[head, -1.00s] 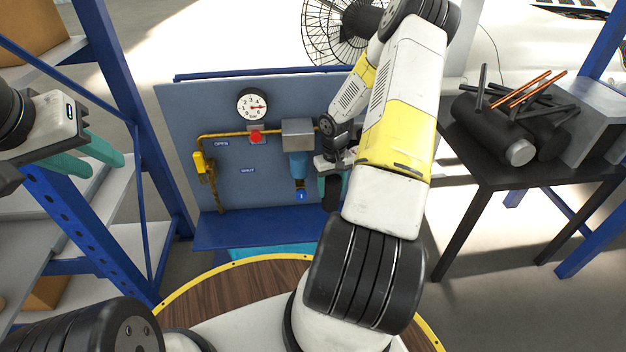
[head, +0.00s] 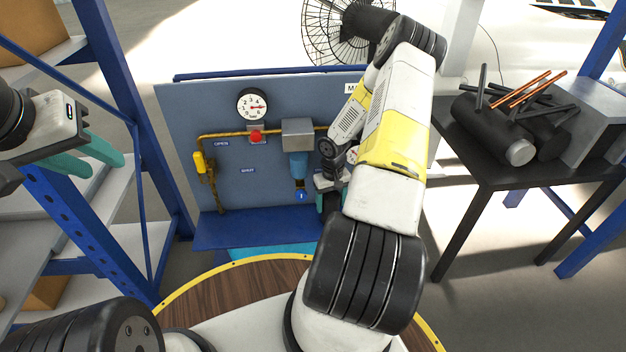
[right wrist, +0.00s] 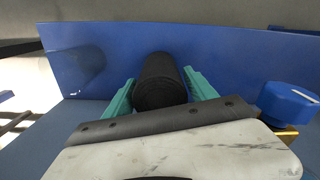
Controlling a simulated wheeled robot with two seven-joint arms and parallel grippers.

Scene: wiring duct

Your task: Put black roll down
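The black roll (right wrist: 160,82) is a dark cylinder between the teal fingers of my right gripper (right wrist: 160,86) in the right wrist view. The fingers lie against its two sides. In the head view my right gripper (head: 328,200) is low in front of the panel, partly hidden by my right arm, and the roll is hard to make out. A blue ledge (head: 255,230) runs along the panel's foot, and its blue surface shows beyond the roll in the wrist view. I cannot tell whether the roll touches it. My left gripper (head: 105,166) is open and empty at the left.
The blue-grey panel (head: 235,125) carries a gauge (head: 252,105), yellow pipe, red button (head: 256,136) and a blue filter (head: 299,165). A blue knob (right wrist: 290,102) is close at the right in the wrist view. A dark table (head: 490,175) with black rolls stands right. Blue shelving is left.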

